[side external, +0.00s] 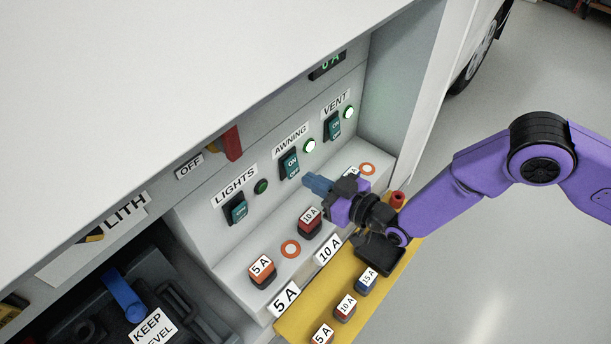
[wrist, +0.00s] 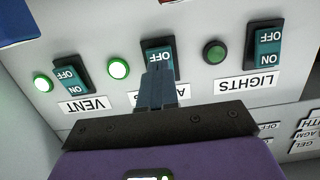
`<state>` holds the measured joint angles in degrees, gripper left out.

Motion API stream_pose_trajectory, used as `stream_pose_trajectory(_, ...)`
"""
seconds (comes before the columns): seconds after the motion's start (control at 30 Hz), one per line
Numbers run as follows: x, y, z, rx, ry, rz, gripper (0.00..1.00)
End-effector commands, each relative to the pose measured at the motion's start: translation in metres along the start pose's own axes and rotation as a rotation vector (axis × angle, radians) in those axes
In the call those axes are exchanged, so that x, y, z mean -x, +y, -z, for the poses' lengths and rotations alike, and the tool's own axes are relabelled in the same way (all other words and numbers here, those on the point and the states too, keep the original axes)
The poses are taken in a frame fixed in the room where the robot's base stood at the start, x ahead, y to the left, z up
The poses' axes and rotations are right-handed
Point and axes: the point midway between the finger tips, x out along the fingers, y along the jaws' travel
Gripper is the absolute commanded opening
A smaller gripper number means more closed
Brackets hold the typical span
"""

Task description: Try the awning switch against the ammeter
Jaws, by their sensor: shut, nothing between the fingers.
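The teal awning switch (side external: 290,164) sits mid-panel above the AWNING label in the upside-down wrist view, where the switch (wrist: 160,52) is partly hidden by my fingers. Its lamp (side external: 310,146) glows green; the lamp is also lit in the wrist view (wrist: 118,68). The ammeter (side external: 328,65) is a dark display with green characters, high on the panel; its reading is partly cut off, perhaps 0 A. My gripper (side external: 312,182) is shut and empty, its blue fingertips just in front of and below the awning switch. I cannot tell whether they touch it.
The vent switch (side external: 333,123) has a lit lamp; the lights switch (side external: 236,209) has a dark one. Red and dark fuse blocks (side external: 262,272) stand on the ledge below, beside an orange ring (side external: 290,249). A yellow tray (side external: 300,325) holds several fuses. A red lever (side external: 232,143) is at left.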

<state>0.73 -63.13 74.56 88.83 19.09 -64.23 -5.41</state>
Motion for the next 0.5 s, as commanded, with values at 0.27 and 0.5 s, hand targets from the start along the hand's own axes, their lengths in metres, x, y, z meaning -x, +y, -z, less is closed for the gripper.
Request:
stream_pose_trajectory(0.27, -0.023, 0.000, 0.000, 0.000, 0.000, 0.000, 0.00)
stream_pose_trajectory(0.5, -0.027, 0.000, 0.000, 0.001, 0.000, 0.001, 0.00)
